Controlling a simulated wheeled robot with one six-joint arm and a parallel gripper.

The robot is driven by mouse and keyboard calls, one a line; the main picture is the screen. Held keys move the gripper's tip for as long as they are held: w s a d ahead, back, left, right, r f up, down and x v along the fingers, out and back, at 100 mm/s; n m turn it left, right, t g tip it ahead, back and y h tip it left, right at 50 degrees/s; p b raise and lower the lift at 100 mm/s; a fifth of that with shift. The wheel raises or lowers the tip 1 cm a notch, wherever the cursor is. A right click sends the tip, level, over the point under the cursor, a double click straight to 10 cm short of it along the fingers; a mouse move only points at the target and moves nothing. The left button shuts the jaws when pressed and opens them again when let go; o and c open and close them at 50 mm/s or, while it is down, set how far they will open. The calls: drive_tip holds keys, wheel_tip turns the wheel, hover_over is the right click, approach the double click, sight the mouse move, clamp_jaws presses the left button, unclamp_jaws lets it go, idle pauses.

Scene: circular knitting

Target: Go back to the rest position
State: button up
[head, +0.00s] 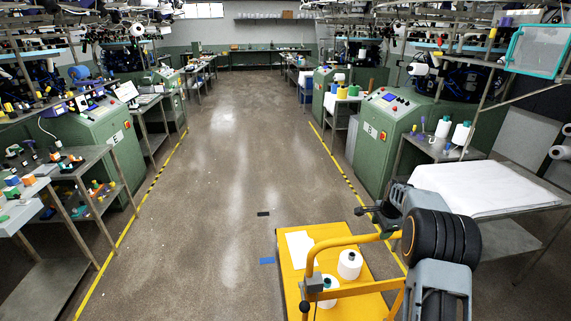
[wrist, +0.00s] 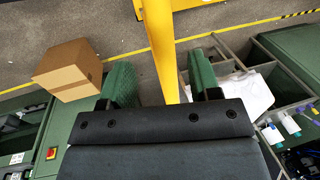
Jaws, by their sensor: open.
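My gripper (head: 363,211) extends from my arm at the lower right of the head view, above the aisle's right side and beside the yellow cart. In the wrist view its two green-padded fingers (wrist: 160,82) are spread wide with nothing held. A yellow bar (wrist: 160,45) shows in the gap between them, beyond the fingers; whether it touches them I cannot tell.
A yellow cart (head: 291,278) carries two white yarn cones (head: 350,264) and a paper sheet. A steel table (head: 521,207) with white fabric (head: 470,186) stands at right. Green machines line both sides. A cardboard box (wrist: 68,70) shows at left.

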drive_tip(key=shift+n, duration=0.4)
drive_tip(key=s+a+r+n, duration=0.4)
drive_tip(key=s+r+n, duration=0.1)
drive_tip(key=s, duration=0.6)
drive_tip(key=s+a+r+n+t, duration=0.1)
drive_tip(key=s+a+r+n, duration=0.4)
drive_tip(key=s, duration=0.6)
drive_tip(key=s+a+r+n+t, duration=0.1)
drive_tip(key=s+a+r+n, duration=0.3)
drive_tip(key=s, duration=0.7)
drive_tip(key=shift+a+r+n, duration=0.25)
drive_tip(key=shift+r+n, duration=0.15)
drive_tip(key=shift+r, duration=0.35)
